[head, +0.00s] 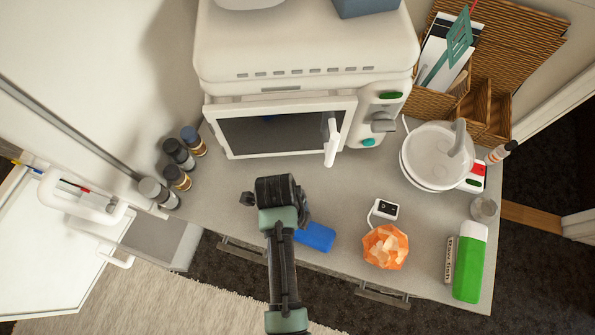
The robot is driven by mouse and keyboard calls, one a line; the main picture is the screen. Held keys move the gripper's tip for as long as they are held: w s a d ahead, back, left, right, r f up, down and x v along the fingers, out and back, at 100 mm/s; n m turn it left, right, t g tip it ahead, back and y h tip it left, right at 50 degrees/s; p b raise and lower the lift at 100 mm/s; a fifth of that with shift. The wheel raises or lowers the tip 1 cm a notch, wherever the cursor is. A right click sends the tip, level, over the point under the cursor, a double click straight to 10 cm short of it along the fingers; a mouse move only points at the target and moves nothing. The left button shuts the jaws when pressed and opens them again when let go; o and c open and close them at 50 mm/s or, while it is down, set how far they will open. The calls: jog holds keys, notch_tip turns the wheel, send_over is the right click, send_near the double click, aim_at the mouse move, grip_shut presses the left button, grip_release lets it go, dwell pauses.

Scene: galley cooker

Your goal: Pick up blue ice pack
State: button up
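The blue ice pack (316,237) lies flat on the grey countertop near its front edge, in the middle of the head view. It looks like a small blue rectangular block. Its left end is partly hidden by my arm. My gripper (279,191) is over the counter, just up and to the left of the ice pack. The ice pack appears to rest on the counter, outside the gripper.
A white microwave (305,60) stands behind. Several spice jars (178,153) stand left. Counter left of my arm is clear.

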jog(key=shift+f, duration=0.25)
jog(key=c, duration=1.5)
jog(key=shift+r, duration=0.15)
